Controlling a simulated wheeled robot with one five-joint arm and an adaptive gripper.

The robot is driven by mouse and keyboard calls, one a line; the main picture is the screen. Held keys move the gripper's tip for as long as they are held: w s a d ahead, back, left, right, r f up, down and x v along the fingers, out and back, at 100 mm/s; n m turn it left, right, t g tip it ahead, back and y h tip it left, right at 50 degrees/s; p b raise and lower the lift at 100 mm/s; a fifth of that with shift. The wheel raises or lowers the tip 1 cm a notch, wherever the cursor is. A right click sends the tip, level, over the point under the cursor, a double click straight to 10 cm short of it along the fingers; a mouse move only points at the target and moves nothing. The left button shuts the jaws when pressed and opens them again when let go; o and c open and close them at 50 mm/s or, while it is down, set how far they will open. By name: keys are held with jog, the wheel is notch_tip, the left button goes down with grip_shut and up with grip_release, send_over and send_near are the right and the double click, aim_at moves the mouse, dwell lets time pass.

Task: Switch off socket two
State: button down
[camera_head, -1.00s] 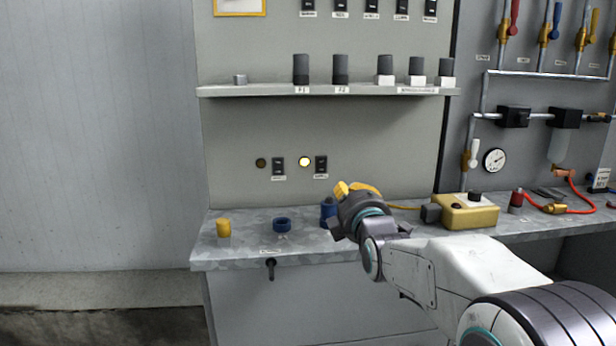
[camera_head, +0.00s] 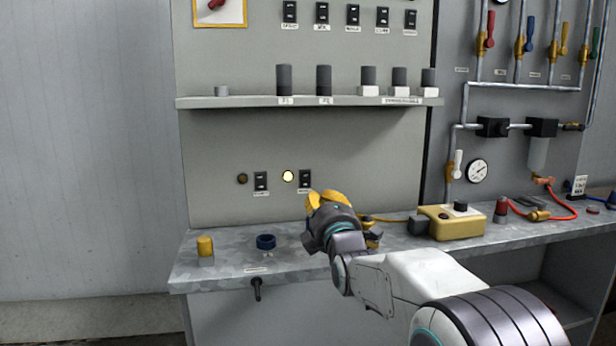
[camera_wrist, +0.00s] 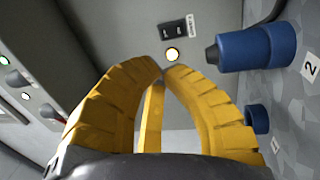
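My gripper (camera_head: 326,196) is just below and right of the right switch in the head view. Its yellow fingertips (camera_wrist: 163,71) meet or nearly meet below the lamp in the wrist view, holding nothing visible.
A blue cylindrical fitting (camera_wrist: 250,48) by a "2" label shows in the wrist view; my gripper hides it in the head view. A blue ring (camera_head: 265,242) and yellow-topped fitting (camera_head: 205,250) stand on the bench (camera_head: 215,272). A shelf (camera_head: 240,102) is above.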

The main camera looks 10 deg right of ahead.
aim_at(306, 170)
jog(key=shift+w+r+p, duration=0.25)
jog(key=shift+w+r, duration=0.05)
jog(key=shift+w, duration=1.9)
jog(key=shift+w+r+p, duration=0.25)
jog(key=shift+w, duration=1.9)
jog(key=shift+w+r+p, duration=0.25)
jog(key=shift+w+r, duration=0.05)
jog(key=shift+w, duration=1.9)
jog(key=shift+r, duration=0.1)
